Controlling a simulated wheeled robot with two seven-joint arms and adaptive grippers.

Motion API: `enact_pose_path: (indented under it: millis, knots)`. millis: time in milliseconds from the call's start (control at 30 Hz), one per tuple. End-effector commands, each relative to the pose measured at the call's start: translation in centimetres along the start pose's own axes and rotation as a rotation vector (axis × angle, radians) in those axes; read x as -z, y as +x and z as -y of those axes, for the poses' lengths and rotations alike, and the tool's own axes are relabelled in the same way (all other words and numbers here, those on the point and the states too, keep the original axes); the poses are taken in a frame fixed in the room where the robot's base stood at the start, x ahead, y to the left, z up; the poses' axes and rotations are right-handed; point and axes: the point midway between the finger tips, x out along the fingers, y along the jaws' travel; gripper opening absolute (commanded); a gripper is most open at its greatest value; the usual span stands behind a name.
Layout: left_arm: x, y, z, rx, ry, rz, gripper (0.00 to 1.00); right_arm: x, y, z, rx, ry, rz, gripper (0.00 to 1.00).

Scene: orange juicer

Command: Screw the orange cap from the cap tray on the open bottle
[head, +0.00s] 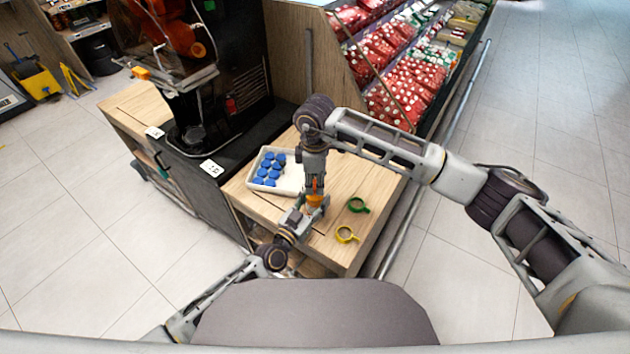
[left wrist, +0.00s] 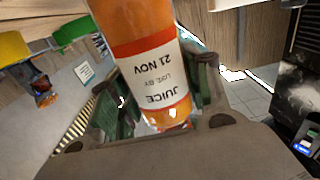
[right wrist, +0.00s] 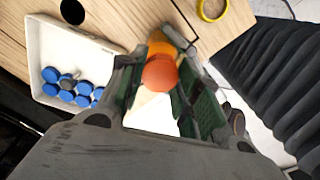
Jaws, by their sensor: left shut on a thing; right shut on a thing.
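My right gripper (head: 315,186) points down over the wooden counter and is shut on the orange cap, which shows round and orange-red between its fingers in the right wrist view (right wrist: 160,73). My left gripper (head: 305,207) reaches in from the lower left and is shut on the orange juice bottle (left wrist: 150,48), whose white and red label reads upside down. In the head view the bottle (head: 315,201) is small and partly covered by the grippers. A lighter orange part lies just beyond the cap in the right wrist view. I cannot tell whether cap and bottle mouth touch.
The white cap tray (head: 290,189) holds several blue caps (head: 268,170) to the left of my right gripper. A green ring (head: 357,205) and a yellow ring (head: 346,235) lie on the counter to the right. The black juicer (head: 225,80) stands behind left.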

Motion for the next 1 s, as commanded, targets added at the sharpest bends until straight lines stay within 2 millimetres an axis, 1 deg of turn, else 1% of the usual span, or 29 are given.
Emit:
enact_pose_path:
  millis: [167,300,500,1000]
  knots:
    - [-0.1,0.0,-0.1,-0.001,0.0,0.001,0.0,0.1,0.0,0.0,-0.002,0.128,-0.002,0.27]
    - [-0.1,0.0,-0.1,-0.001,0.0,0.001,0.0,0.7,-0.2,0.0,-0.008,0.225,-0.009,0.27]
    - [-0.1,0.0,-0.3,-0.004,0.0,0.002,0.0,1.6,-0.6,0.0,-0.022,0.301,-0.02,0.29]
    - [-0.1,0.0,0.0,-0.001,0.0,0.003,0.0,1.5,-0.7,0.0,-0.026,0.309,-0.016,0.29]
